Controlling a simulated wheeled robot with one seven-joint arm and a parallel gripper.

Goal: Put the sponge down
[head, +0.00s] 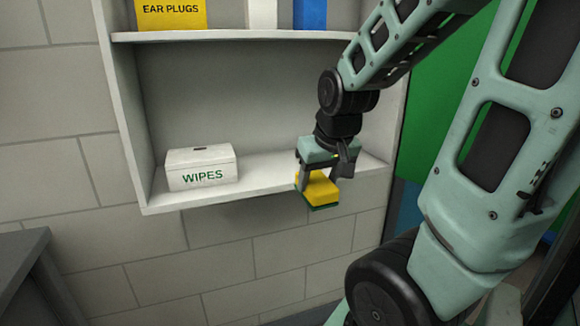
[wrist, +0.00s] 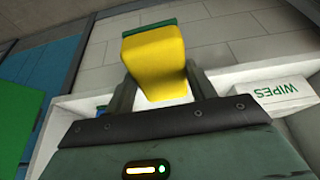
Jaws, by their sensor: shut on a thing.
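The sponge (head: 318,190) is yellow with a dark green layer on its underside. My gripper (head: 322,174) is shut on it, with a finger on either side. In the head view the sponge is at the front edge of the lower shelf (head: 265,174), to the right of the wipes box. I cannot tell whether it touches the shelf. In the wrist view the sponge (wrist: 155,62) sits between the two fingers, its green edge at the top. The shelf behind the fingers is partly hidden.
A white wipes box (head: 202,168) stands on the lower shelf at left. The upper shelf holds a yellow ear plugs box (head: 171,14), a white item and a blue item (head: 310,14). The shelf between the wipes box and my gripper is clear. A grey surface (head: 22,262) is at lower left.

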